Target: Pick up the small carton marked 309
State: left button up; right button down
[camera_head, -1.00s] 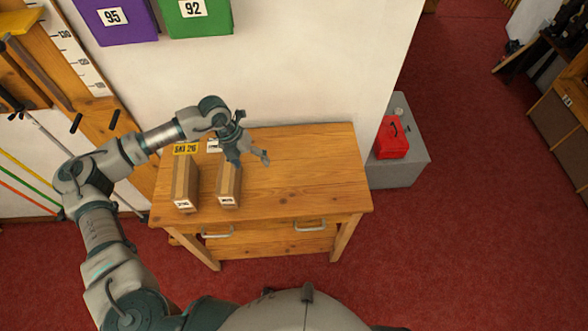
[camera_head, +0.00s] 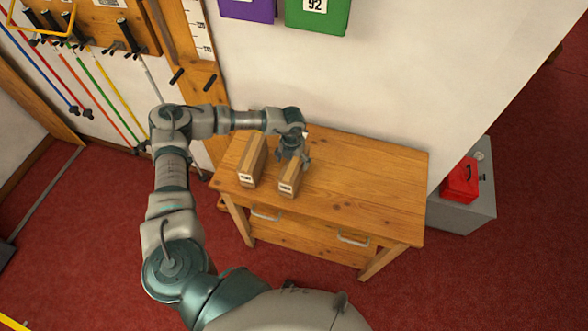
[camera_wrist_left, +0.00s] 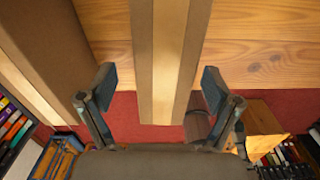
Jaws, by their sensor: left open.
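Two brown cartons stand side by side on the wooden bench: a left carton (camera_head: 252,162) and a right carton (camera_head: 290,180). Each has a small white label on its near end, too small to read, so I cannot tell which is marked 309. My left gripper (camera_head: 293,161) is over the far part of the right carton, pointing down. In the left wrist view, its open fingers (camera_wrist_left: 158,84) lie on either side of a carton with a pale tape stripe (camera_wrist_left: 170,50), with gaps visible. The other carton (camera_wrist_left: 45,50) is to its left there. My right gripper is out of view.
The wooden bench (camera_head: 370,195) is clear to the right of the cartons. A wall stands behind it, with purple (camera_head: 248,8) and green (camera_head: 318,14) boxes above. A red box (camera_head: 460,180) sits on a grey block (camera_head: 470,212) at the right.

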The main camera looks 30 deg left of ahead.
pick_arm(q)
jog(key=f, duration=0.4)
jog(key=shift+w+a+p, duration=0.1)
jog(key=shift+w+p, duration=0.25)
jog(key=shift+p, duration=0.05)
jog(key=shift+f, duration=0.25)
jog(key=shift+d, duration=0.5)
jog(key=shift+c, duration=0.4)
jog(key=c, duration=0.4)
jog(key=shift+a, duration=0.15)
jog(key=c, duration=0.8)
jog(key=shift+a, duration=0.2)
jog(key=shift+c, duration=0.7)
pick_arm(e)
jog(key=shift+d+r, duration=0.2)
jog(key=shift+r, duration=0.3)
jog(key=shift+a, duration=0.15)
